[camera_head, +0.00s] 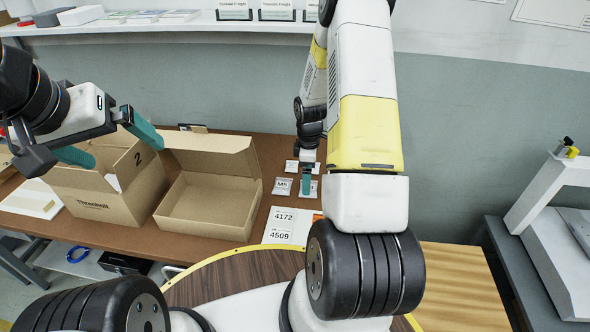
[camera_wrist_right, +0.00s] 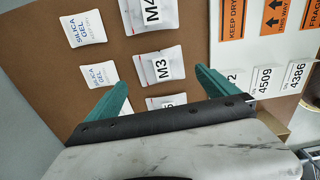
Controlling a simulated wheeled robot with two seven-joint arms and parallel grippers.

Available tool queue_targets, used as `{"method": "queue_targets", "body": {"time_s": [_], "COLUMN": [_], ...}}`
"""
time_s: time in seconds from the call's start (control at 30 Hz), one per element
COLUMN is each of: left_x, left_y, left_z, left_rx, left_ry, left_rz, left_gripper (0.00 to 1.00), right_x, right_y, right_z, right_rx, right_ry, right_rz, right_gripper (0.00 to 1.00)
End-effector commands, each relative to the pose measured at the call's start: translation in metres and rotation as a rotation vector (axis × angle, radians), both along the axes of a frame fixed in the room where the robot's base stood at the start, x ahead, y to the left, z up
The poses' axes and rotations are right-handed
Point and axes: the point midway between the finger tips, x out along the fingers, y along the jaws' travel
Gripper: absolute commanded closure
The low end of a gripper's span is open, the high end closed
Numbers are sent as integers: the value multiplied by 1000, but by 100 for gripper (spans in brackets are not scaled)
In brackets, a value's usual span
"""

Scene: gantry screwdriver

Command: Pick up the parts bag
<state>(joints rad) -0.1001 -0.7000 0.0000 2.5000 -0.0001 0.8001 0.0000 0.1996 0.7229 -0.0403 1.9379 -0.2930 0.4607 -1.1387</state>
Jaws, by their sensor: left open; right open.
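The parts bags are small white packets with black print on the brown table. In the right wrist view, an M4 bag (camera_wrist_right: 153,12) lies at the top, an M3 bag (camera_wrist_right: 160,66) below it, and a third bag (camera_wrist_right: 166,100) partly hidden by the gripper's dark bar. In the head view, a bag reading M5 (camera_head: 282,186) lies left of my right gripper (camera_head: 307,184). That gripper is open, pointing down over the bags; its teal fingers flank the M3 bag in the wrist view (camera_wrist_right: 161,78). My left gripper (camera_head: 110,143) is open above the box marked 2.
A taller carton (camera_head: 100,203) and a low open carton (camera_head: 208,200) stand left of the bags. Silica gel packets (camera_wrist_right: 84,28) lie beside the bags. Numbered labels (camera_head: 284,222) lie nearer me. A shelf (camera_head: 170,26) runs along the back.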

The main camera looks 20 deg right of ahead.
Motion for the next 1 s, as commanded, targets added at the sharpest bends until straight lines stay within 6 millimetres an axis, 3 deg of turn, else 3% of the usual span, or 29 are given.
{"method": "queue_targets", "body": {"time_s": [0.2,0.53,0.87,1.0], "left_x": [0,0,0,0], "left_y": [0,0,0,0], "left_z": [0,0,0,0], "left_rx": [0,0,0,0], "left_ry": [0,0,0,0], "left_rz": [0,0,0,0], "left_gripper": [0,0,0,0], "right_x": [-4,-3,-3,-3], "right_y": [-5,-5,-5,-5], "right_z": [-33,-40,-39,-39], "right_rx": [0,0,0,0], "right_ry": [3,0,1,1], "right_rz": [-1,-2,-2,-2], "right_gripper": [2,2,67,69]}}
